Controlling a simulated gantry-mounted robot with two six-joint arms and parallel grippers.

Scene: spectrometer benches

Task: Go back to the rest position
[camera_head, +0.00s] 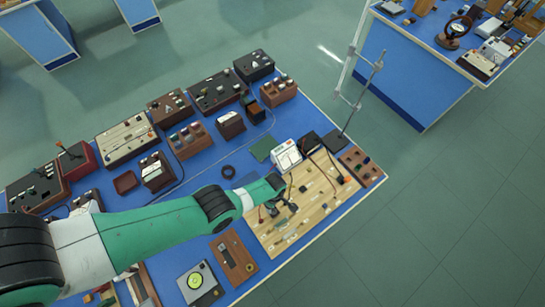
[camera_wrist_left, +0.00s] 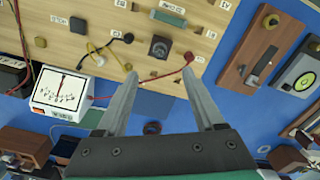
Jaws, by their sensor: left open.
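My left gripper (camera_head: 284,207) hangs over the wooden circuit board (camera_head: 318,212) at the right end of the blue bench, with my green and white arm reaching in from the left. In the left wrist view my left gripper (camera_wrist_left: 159,75) has its two fingers spread apart with nothing between them. The board (camera_wrist_left: 225,15) lies beyond the fingertips, with a black knob (camera_wrist_left: 159,47), a red lead and a yellow lead. I cannot tell whether the fingertips touch the board. My right gripper is in neither view.
A white analog meter (camera_head: 286,156) stands at the board's back edge; it also shows in the wrist view (camera_wrist_left: 63,90). A metal stand (camera_head: 360,95) rises at the bench's right corner. Several dark instrument boxes (camera_head: 217,91) line the back. Open floor (camera_head: 440,220) lies to the right.

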